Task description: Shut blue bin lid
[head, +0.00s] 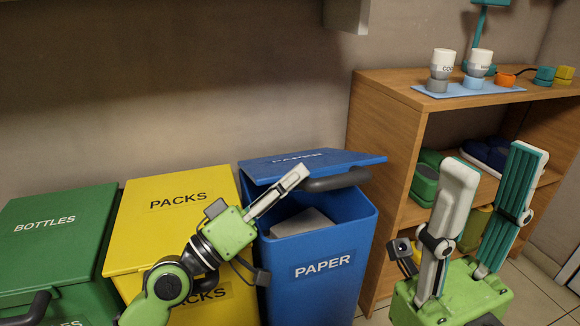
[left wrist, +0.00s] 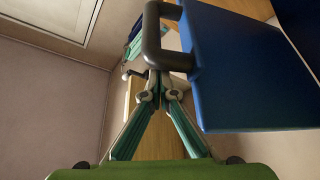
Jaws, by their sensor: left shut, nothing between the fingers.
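The blue bin (head: 326,288), marked PAPER, stands right of the yellow bin. Its blue lid (head: 345,159) is partly raised and tilted, leaving an open gap at the front where a pale item (head: 303,222) shows inside. The lid's dark handle (head: 340,181) sticks out at its front edge. My left gripper (head: 300,174) is shut and empty beside the handle's left end. In the left wrist view the shut fingertips (left wrist: 160,75) are close to the handle (left wrist: 152,35) and lid (left wrist: 240,70); I cannot tell whether they touch. My right gripper (head: 492,165) is open and empty at the right.
The yellow bin (head: 135,220), marked PACKS, and green bin (head: 50,235), marked BOTTLES, stand left with lids down. A wooden shelf (head: 385,140) stands close on the right, with cups (head: 441,66) on a blue mat (head: 495,88). A grey box (head: 346,14) hangs on the wall above.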

